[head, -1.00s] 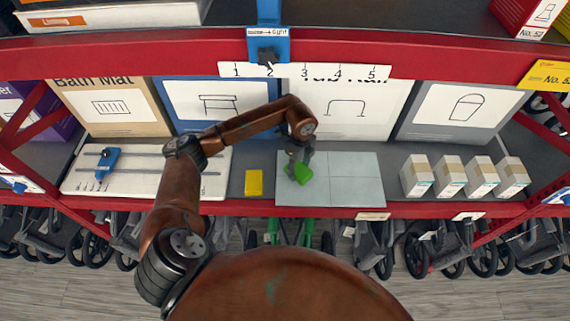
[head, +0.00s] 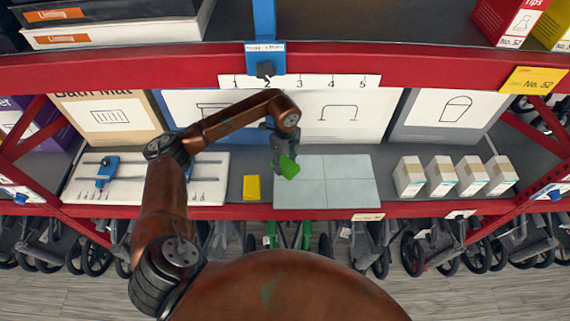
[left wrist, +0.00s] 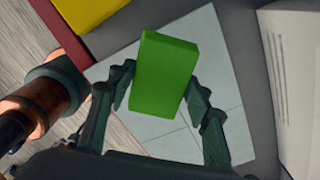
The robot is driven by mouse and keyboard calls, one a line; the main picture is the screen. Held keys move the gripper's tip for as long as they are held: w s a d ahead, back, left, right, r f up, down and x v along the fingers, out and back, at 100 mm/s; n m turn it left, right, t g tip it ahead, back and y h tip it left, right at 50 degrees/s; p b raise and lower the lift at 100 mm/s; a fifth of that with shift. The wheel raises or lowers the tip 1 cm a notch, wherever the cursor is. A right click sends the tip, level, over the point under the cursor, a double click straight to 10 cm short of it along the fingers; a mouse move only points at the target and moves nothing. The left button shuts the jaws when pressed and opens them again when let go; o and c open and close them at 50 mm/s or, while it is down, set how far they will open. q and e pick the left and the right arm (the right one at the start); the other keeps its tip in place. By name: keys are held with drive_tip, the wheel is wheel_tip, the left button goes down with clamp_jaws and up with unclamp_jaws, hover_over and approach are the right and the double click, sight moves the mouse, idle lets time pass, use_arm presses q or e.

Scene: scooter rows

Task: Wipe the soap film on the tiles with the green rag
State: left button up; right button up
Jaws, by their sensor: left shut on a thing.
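The green rag (head: 289,167) is a bright green block-like piece. My left gripper (head: 282,158) is shut on it, over the left part of the tile panel (head: 347,194). In the left wrist view the rag (left wrist: 165,72) sits between the two fingers of the left gripper (left wrist: 160,90), with the pale tiles (left wrist: 222,85) behind it. I cannot tell whether the rag touches the tiles. The tiles look pale grey-blue with thin joints; no separate film patch can be made out. My right gripper is not in view.
A yellow block (head: 252,187) lies just left of the tiles. A white board with a blue slider (head: 107,171) is further left. Several small boxes (head: 409,176) stand at right. Tall cartons line the back, and a red shelf beam (head: 430,68) with a blue slider (head: 265,60) runs above.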

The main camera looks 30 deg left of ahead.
use_arm(q)
wheel_tip(320, 180, up, 2)
drive_tip(key=shift+d+p, duration=0.1)
drive_tip(key=shift+p, duration=0.3)
idle(0.7)
